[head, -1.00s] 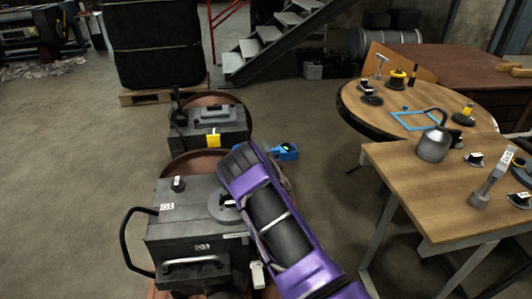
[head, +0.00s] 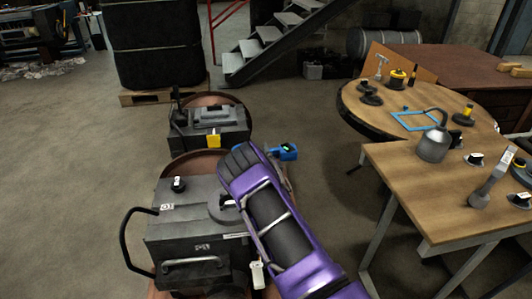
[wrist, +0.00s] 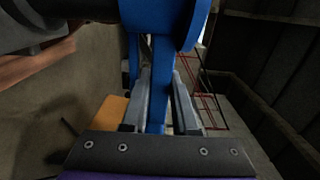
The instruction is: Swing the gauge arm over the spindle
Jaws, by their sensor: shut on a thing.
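A blue part (wrist: 158,80), which I take to be the gauge arm, stands upright between the two grey fingers of my gripper (wrist: 159,103) in the wrist view. My gripper is shut on it. A blue piece with a small dark, greenish-lit face (head: 284,152) shows just beyond my purple arm in the head view and seems to be the gauge. My arm hides the fingers there. A grey round disc (head: 220,207) on top of the near grey machine box may be the spindle's place, but I cannot tell. My arm partly covers it.
The near grey box (head: 190,243) has a black side handle. A second grey box (head: 205,135) with a yellow tag stands behind it. A wooden table (head: 425,190) with a grey can (head: 434,148) and a round table (head: 365,112) stand right. Floor between is clear.

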